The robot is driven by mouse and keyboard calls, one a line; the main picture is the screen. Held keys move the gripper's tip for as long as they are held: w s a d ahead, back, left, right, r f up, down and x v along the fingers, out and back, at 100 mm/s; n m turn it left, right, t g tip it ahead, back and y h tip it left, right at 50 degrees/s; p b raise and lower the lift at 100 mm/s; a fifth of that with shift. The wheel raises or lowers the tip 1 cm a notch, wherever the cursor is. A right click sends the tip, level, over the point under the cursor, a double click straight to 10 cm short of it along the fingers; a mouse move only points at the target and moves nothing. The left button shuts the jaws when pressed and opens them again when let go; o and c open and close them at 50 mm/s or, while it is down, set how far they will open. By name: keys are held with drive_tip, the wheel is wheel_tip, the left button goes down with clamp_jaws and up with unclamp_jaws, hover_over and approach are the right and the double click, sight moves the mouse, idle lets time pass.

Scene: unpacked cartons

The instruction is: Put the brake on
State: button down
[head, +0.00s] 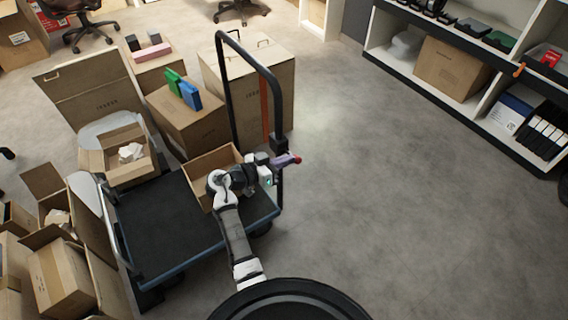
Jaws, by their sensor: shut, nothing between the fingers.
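The trolley (150,225) has a dark flat deck with a blue-edged front and a tall black push handle (272,80) at its right end. A black block (279,143) sits low on the handle's near post. Just below it, a short purple bar with a red tip (298,159) points right; it looks like the brake lever, but I cannot tell its setting. My gripper (272,172) is shut and empty, at the near post close to the purple bar. Whether it touches the bar is unclear, as the fingers are small and partly hidden.
An open carton (208,165) stands on the deck behind my arm. More cartons crowd the left and back, one bearing green and blue boxes (183,90). Shelving (480,105) lines the upper right. The grey floor (400,200) right of the trolley is clear.

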drive_tip(key=b, duration=0.1)
drive_tip(key=f+b, duration=0.1)
drive_tip(key=m+b, duration=0.1)
drive_tip(key=shift+s+d+f, duration=0.25)
drive_tip(key=shift+d+f, duration=0.05)
drive_tip(key=shift+r, duration=0.1)
idle(0.5)
